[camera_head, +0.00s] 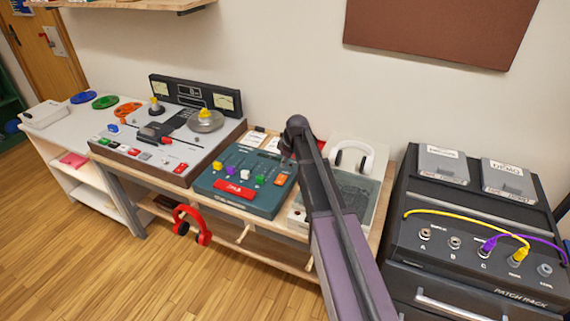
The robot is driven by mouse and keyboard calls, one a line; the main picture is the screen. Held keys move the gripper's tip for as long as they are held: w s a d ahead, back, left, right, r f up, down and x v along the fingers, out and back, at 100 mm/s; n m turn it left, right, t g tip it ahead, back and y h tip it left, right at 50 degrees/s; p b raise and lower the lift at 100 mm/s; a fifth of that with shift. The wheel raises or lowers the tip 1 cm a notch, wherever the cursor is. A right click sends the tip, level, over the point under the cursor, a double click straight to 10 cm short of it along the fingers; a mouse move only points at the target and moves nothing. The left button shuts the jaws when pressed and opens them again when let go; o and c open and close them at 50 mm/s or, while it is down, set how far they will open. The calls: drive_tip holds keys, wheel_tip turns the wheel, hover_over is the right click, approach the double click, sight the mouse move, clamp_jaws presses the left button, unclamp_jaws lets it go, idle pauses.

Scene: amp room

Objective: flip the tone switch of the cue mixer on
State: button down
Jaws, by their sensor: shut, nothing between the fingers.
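The cue mixer appears to be the teal console (217,186) in the middle of the bench. My gripper (287,160) is shut and empty, over the mixer's back right corner. I cannot tell whether it touches the mixer. My arm and gripper hide part of that corner.
A grey tape machine (172,157) with reels stands left of the mixer. Red headphones (190,225) hang at the bench front. A black patch rack (458,275) with cables stands far right.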

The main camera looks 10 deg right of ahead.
sight(282, 175)
drive_tip(key=shift+b+x, duration=0.6)
drive_tip(key=shift+x, duration=0.3)
drive_tip(key=shift+w+d+f+b, duration=0.1)
drive_tip(key=shift+f+b, duration=0.7)
drive_tip(key=shift+d+f+b, duration=0.15)
drive_tip(key=shift+f+b, duration=0.65)
drive_tip(key=shift+f, duration=0.05)
